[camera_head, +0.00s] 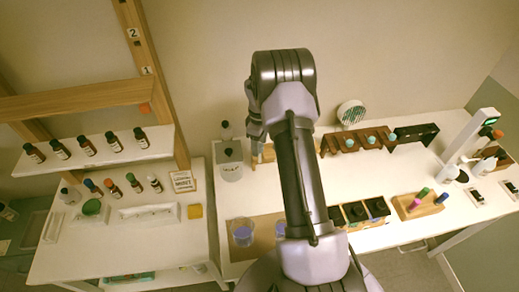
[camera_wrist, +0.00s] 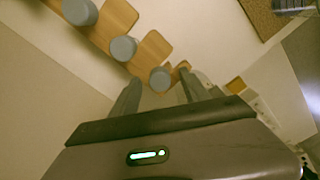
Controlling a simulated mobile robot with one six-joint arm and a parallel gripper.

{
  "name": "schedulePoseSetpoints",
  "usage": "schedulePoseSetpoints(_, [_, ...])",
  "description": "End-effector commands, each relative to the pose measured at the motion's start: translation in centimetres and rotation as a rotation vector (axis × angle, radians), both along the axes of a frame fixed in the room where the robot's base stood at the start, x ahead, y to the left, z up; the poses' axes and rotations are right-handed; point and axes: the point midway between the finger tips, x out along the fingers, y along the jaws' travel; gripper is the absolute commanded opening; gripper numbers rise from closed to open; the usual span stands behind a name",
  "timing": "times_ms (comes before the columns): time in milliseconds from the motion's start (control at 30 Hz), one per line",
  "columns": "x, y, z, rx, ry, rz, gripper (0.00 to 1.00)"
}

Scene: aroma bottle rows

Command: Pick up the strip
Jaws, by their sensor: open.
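I cannot make out the strip for certain in either view. In the wrist view my gripper (camera_wrist: 160,92) is open, with its two dark fingers apart and nothing seen held between them. Just past the fingertips is a wooden rack (camera_wrist: 118,18) with grey round-topped pieces (camera_wrist: 123,48). The wooden rack (camera_head: 331,143) with teal round tops stands just right of the arm.
The right table also holds a dark rack (camera_head: 414,133), black-lidded jars (camera_head: 354,212), a wooden block with coloured vials (camera_head: 419,206), and a glass with purple content (camera_head: 242,232). Bottles stand on a shelf (camera_head: 97,152) at left.

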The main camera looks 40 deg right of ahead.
Motion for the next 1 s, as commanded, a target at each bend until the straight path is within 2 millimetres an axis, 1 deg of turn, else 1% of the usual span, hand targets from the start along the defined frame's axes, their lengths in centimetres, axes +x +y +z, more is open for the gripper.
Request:
schedulePoseSetpoints(67, [0.0,0.0,-0.5,0.0,0.0,-0.001,0.54])
schedulePoseSetpoints(233, [0.0,0.0,-0.5,-0.001,-0.001,-0.001,0.54])
schedulePoseSetpoints(267, [0.0,0.0,-0.5,-0.001,-0.001,-0.001,0.5])
schedulePoseSetpoints(300, [0.0,0.0,-0.5,-0.001,-0.001,-0.001,0.42])
schedulePoseSetpoints(467, [0.0,0.0,-0.5,-0.001,-0.001,-0.001,0.11])
schedulePoseSetpoints(500, [0.0,0.0,-0.5,-0.001,-0.001,-0.001,0.03])
schedulePoseSetpoints(733, [0.0,0.0,-0.4,-0.001,-0.001,-0.001,0.02])
schedulePoseSetpoints(800, [0.1,0.0,-0.1,-0.001,-0.002,0.0,0.02])
schedulePoseSetpoints(867, [0.1,-0.1,0.5,-0.002,-0.002,0.0,0.02])
schedulePoseSetpoints(967, [0.1,-0.1,2.3,-0.002,-0.004,0.0,0.02])
schedulePoseSetpoints(1000, [0.1,-0.1,3.2,-0.002,-0.004,-0.001,0.02])
